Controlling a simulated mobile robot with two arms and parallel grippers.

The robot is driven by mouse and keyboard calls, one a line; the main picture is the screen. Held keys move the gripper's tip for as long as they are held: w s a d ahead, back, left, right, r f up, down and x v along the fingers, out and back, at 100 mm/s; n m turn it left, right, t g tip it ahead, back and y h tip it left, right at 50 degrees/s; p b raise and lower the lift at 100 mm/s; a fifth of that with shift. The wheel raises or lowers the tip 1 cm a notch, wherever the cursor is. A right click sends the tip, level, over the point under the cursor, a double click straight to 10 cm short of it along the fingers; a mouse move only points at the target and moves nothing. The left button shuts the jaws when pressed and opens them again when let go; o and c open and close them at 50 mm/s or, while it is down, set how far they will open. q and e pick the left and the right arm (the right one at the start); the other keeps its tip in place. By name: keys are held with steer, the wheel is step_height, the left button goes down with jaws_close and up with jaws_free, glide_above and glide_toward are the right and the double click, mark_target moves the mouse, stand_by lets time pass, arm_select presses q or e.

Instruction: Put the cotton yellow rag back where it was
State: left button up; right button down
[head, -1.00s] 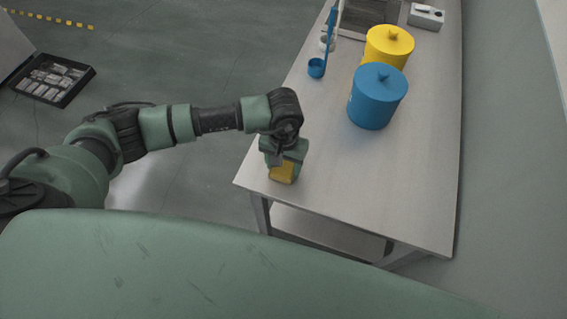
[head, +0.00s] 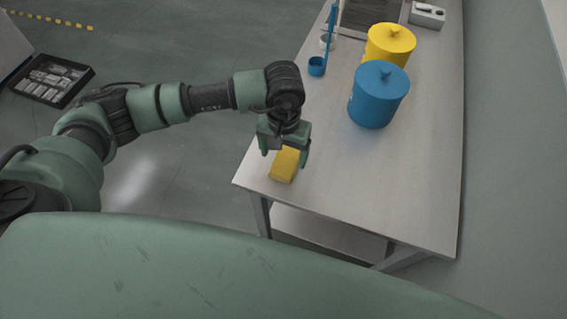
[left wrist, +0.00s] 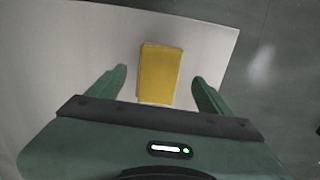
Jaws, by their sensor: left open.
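The yellow rag (head: 285,165) is a small folded block lying on the table's near left corner. It also shows in the left wrist view (left wrist: 160,73), between and beyond my fingertips. My left gripper (head: 284,156) is open just above the rag, its fingers apart on either side and not touching it as far as I can see. In the left wrist view the open fingers (left wrist: 158,76) frame the rag with gaps on both sides. My right gripper is not in view.
On the grey table (head: 360,200) stand a blue lidded canister (head: 377,98) and a yellow one (head: 389,45) behind it. A blue ladle (head: 318,66) lies near the left edge. A black tray (head: 52,80) is on the floor.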

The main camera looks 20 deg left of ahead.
mark_target(284, 165)
arm_select(q)
step_height(284, 165, up, 6)
steer(key=b, duration=0.1)
steer(key=shift+r, duration=0.25)
stand_by(0.4)
